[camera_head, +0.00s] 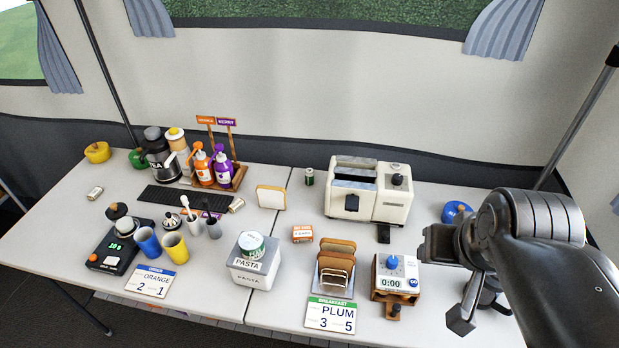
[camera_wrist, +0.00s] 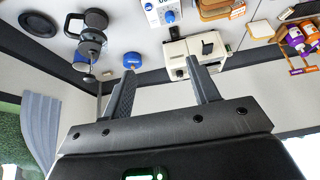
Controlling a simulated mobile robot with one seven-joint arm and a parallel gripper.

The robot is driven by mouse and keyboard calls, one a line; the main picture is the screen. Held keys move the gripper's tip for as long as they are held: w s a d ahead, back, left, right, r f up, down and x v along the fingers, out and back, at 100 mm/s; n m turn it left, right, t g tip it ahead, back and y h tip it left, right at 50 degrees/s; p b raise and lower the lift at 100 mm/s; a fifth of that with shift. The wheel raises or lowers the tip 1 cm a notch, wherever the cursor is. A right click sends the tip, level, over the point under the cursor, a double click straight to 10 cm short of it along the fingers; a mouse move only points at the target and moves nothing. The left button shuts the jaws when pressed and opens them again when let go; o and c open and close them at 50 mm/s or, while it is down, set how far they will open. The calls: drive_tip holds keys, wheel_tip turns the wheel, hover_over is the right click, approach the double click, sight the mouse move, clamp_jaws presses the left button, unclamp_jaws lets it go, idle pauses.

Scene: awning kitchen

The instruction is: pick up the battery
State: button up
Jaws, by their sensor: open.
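No object can be made out for certain as the battery. A small dark green cylinder with a light top (camera_head: 309,176) stands upright left of the toaster; it also shows small in the wrist view (camera_wrist: 228,48). Two small pale cylinders lie on their sides, one at the far left (camera_head: 95,193) and one by the bottle rack (camera_head: 237,205). Any of the three could be it. My gripper (camera_head: 449,283) is at the right, above the table. In the wrist view its two fingers (camera_wrist: 161,66) are apart with nothing between them.
The toaster (camera_head: 343,203) stands at the back right. A toast rack (camera_head: 334,273), a timer (camera_head: 396,272) and a pasta box (camera_head: 254,270) stand in front. A blue round item (camera_head: 457,212) is behind my gripper. Some table is clear around the pale cylinder at far left.

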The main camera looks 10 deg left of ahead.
wheel_tip(320, 180, up, 5)
drive_tip(key=w+a+r, duration=0.3)
drive_tip(key=w+r, duration=0.4)
drive_tip(key=w, duration=0.5)
drive_tip(key=n+g+y, duration=0.1)
drive_tip(key=n, duration=0.1)
hover_over(310, 171)
drive_tip(key=s, duration=0.3)
wheel_tip(310, 171, down, 7)
drive_tip(key=f, duration=1.1)
drive_tip(key=w+f, duration=0.1)
drive_tip(key=f, duration=2.1)
drive_tip(key=shift+w+f, duration=0.15)
drive_tip(key=shift+w, duration=0.05)
drive_tip(key=shift+x, duration=2.95)
drive_tip(key=shift+w+d, duration=0.1)
